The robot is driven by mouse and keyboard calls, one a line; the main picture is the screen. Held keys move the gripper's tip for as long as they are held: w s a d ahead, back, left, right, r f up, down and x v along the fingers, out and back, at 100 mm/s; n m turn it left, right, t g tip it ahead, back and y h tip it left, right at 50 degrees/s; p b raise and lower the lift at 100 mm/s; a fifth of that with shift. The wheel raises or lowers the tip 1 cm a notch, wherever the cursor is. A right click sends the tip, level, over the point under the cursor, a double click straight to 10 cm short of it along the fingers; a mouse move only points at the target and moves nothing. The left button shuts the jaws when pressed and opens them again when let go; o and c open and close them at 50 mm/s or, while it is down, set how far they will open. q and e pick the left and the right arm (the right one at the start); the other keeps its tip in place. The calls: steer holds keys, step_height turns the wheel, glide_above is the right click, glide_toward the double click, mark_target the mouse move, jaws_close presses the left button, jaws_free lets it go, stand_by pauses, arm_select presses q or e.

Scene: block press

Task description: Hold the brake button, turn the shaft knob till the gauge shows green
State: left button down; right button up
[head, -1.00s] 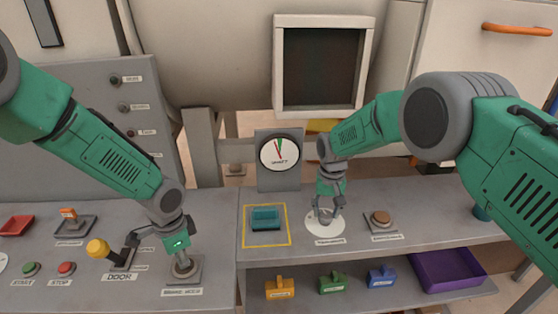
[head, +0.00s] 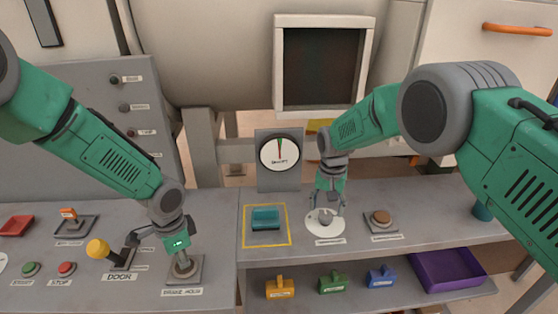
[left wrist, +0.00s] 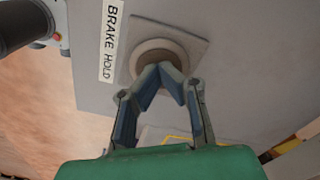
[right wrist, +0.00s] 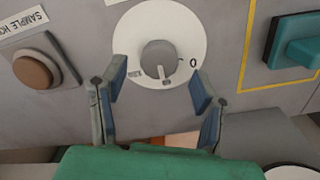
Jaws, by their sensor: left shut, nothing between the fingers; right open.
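My left gripper (head: 183,262) is shut with nothing between its fingers, its tips down on the brake hold button (head: 186,271). In the left wrist view the closed tips (left wrist: 160,72) cover part of the round button (left wrist: 150,58) beside the BRAKE HOLD label. My right gripper (head: 327,207) is open above the shaft knob (head: 325,220). In the right wrist view the grey knob (right wrist: 159,59) sits on a white round dial, ahead of and between the spread fingers (right wrist: 158,92). The gauge (head: 279,153) has its needle pointing up, at the narrow green sector.
A teal block (head: 265,218) sits inside a yellow outlined square left of the dial. A brown sample button (head: 381,219) is to its right.

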steer(key=shift+r, duration=3.3)
arm_select(q)
steer(key=shift+r, duration=3)
arm_select(e)
steer(key=shift+f, duration=0.1)
